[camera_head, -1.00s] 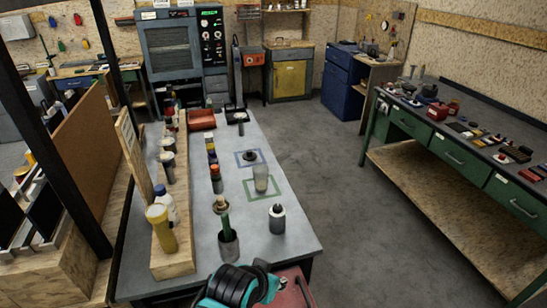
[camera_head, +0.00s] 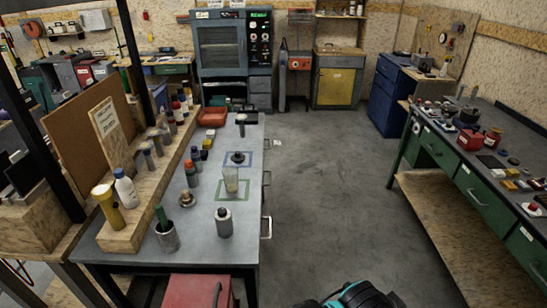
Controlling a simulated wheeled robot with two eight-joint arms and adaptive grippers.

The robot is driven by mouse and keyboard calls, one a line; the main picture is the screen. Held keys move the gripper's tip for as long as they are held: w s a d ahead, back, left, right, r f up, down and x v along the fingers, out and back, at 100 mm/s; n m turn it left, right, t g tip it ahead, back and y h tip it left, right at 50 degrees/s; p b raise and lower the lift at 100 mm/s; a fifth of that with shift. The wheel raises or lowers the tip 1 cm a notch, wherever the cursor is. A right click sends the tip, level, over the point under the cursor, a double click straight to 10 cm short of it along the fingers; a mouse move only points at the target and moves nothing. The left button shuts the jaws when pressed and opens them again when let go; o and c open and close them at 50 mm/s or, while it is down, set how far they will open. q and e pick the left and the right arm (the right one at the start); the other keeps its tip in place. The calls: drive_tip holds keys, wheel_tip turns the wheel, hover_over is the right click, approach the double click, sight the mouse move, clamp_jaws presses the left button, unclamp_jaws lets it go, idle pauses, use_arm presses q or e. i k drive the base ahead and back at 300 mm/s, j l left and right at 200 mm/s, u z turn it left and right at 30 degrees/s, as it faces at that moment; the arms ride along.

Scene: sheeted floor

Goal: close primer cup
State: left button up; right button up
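A translucent cup (camera_head: 231,180), which looks like the primer cup, stands upright inside a green square outline on the grey bench (camera_head: 215,250). Its top edge shows, with no dark lid on it. A round dark lid-like piece with a raised centre (camera_head: 238,158) lies behind it inside a blue square outline. The cup and the dark piece are apart. Neither of my grippers is in view.
A grey bottle with a dark cap (camera_head: 223,222), a metal pot with a green handle (camera_head: 166,234) and several bottles stand nearby. A wooden ledge (camera_head: 140,215) runs along the left. A red box (camera_head: 197,291) is in front. Open floor (camera_head: 325,190) lies right, before a green workbench (camera_head: 480,195).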

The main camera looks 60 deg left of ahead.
sight(230, 173)
drive_tip(key=i+l+u, duration=0.2)
drive_tip(key=i, duration=0.2)
drive_tip(key=i+l+u, duration=0.1)
drive_tip(key=i+u, duration=0.15)
drive_tip(key=i, duration=0.2)
drive_tip(key=i+j+u, duration=0.15)
drive_tip(key=u, duration=0.25)
drive_tip(key=i+u, duration=1.1)
drive_tip(key=i+j+u, duration=0.1)
drive_tip(key=i+u, duration=0.4)
drive_tip(key=i, duration=0.15)
drive_tip(key=i+l+u, duration=0.15)
drive_tip(key=i+u, duration=0.3)
drive_tip(key=i, duration=0.2)
